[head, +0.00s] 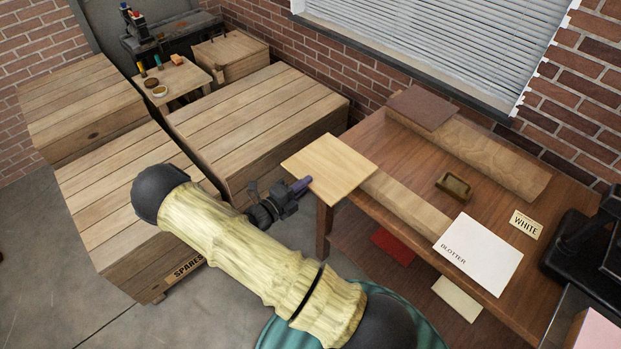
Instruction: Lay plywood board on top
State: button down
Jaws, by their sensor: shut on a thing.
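A square, pale plywood board (330,165) is at the centre of the head view, at the left end of the brown table (385,155). My gripper (300,187) is at the board's near-left edge, shut on it. The fingertips are partly hidden at that edge. The board looks roughly level and covers the table's left corner. I cannot tell if it touches the table or is held above it.
A long tan strip (407,207) runs from under the board to a white "BLOTTER" sheet (478,254). A brown square (422,107) lies on a brown roll (485,152) behind. A small wooden tray (454,187) sits mid-table. Wooden crates (255,125) stand left; black equipment (580,250) right.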

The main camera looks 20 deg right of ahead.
jog(key=p+v, duration=0.1)
jog(key=v, duration=0.9)
jog(key=shift+a, duration=0.15)
jog(key=shift+r, duration=0.1)
dwell(0.4)
jog(key=w+d+r+n+t+y, duration=0.2)
jog(key=w+d+n+t+y, duration=0.1)
jog(key=w+n+t+y, duration=0.35)
jog(key=shift+a+f+n+t+y, duration=0.1)
jog(key=shift+f+n+t+y, duration=1)
jog(key=shift+y, duration=0.65)
jog(key=shift+a+f+n+t+y, duration=0.1)
jog(key=shift+f+n+t+y, duration=0.55)
jog(key=shift+n+y, duration=0.95)
jog(key=shift+a+f+n+t+y, duration=0.1)
jog(key=shift+f+n+t+y, duration=0.9)
jog(key=shift+y, duration=0.9)
jog(key=shift+s+d+r, duration=0.1)
jog(key=shift+r, duration=0.05)
